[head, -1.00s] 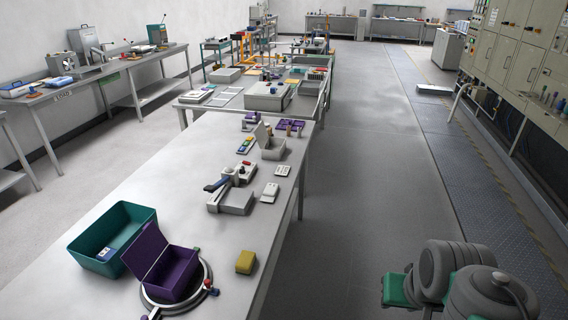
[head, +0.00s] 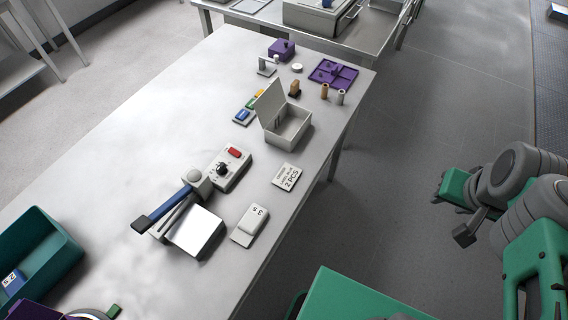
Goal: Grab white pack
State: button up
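A small white pack (head: 249,225) marked "3 5" lies flat near the right edge of the long grey table (head: 110,155), right of a device with a blue lever. A flat white card (head: 285,177) marked "2 PCS" lies farther back near the same edge. My grey and green arm is folded at the right, over the floor and well apart from the table. A dark tip (head: 465,235) on it may be part of my gripper. I cannot make out both fingers or whether they are apart.
The lever device (head: 190,222) stands just left of the pack. An open grey box (head: 288,125), a purple tray (head: 333,73) and small upright pegs (head: 340,97) stand farther back. A green bin (head: 60,255) is at the lower left. The floor right of the table is clear.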

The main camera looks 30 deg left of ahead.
aim_at(247, 227)
jog(key=i, duration=2.4)
jog(key=u, duration=5.85)
